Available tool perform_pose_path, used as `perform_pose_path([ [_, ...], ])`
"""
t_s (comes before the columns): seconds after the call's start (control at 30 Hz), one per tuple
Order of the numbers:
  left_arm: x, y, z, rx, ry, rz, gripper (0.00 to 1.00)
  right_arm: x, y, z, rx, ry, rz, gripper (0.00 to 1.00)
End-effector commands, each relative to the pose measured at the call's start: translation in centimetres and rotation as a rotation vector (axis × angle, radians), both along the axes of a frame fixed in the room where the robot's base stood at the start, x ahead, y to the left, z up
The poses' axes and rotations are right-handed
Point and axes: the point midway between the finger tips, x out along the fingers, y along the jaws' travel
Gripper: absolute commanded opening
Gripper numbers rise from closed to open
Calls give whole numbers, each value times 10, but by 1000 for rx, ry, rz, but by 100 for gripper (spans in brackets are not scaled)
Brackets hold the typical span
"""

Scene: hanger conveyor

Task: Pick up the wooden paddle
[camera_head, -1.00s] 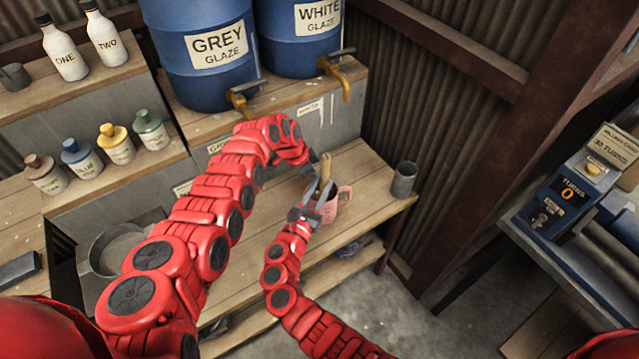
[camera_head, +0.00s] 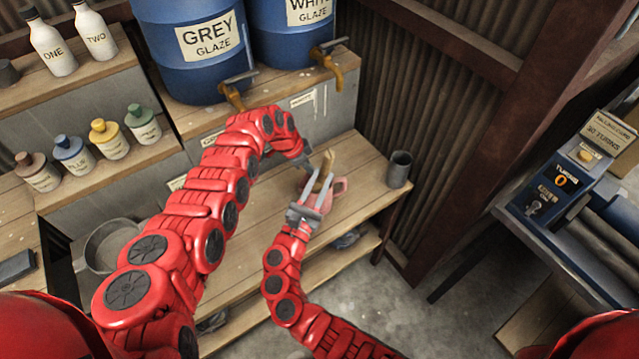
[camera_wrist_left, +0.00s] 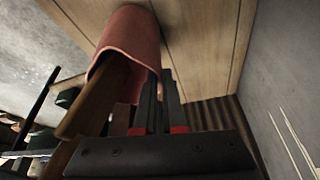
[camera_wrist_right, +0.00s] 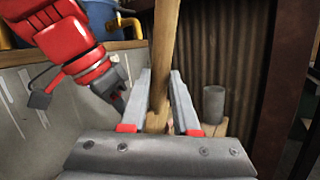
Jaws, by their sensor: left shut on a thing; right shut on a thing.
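The wooden paddle (camera_head: 327,166) stands upright, slightly tilted, in a pink mug (camera_head: 340,187) on the wooden bench. My right gripper (camera_head: 323,184) is shut on the paddle from the front; the right wrist view shows the paddle (camera_wrist_right: 162,75) between its two fingers. My left gripper (camera_head: 310,165) comes from behind and left and is shut on the mug's wall. The left wrist view shows the pink mug (camera_wrist_left: 130,33) at its fingers, with the brown paddle (camera_wrist_left: 95,105) beside them. The paddle's lower end is hidden.
A grey cup (camera_head: 399,169) stands on the bench (camera_head: 375,193) to the right. Blue glaze barrels (camera_head: 190,50) with taps (camera_head: 233,95) stand above and behind. Bottles line the left shelves. A blue turns counter machine (camera_head: 565,180) is at the right.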

Motion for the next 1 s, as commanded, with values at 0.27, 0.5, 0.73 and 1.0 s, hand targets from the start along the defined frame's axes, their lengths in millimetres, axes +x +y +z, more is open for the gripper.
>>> perform_pose_path([
  [0.27, 0, 0, 0, 0, 0, 0, 0, -15, -6, 53, 4, -4, 1, 0],
  [0.5, 0, 0, 0, 0, 0, 0, 0, -70, -24, 55, -3, 2, 8, 0],
  [0.73, 0, 0, 0, 0, 0, 0, 0, -141, -48, 55, -4, 2, 13, 0],
  [1.0, 0, 0, 0, 0, 0, 0, 0, -188, -67, 65, -36, 116, 5, 0],
])
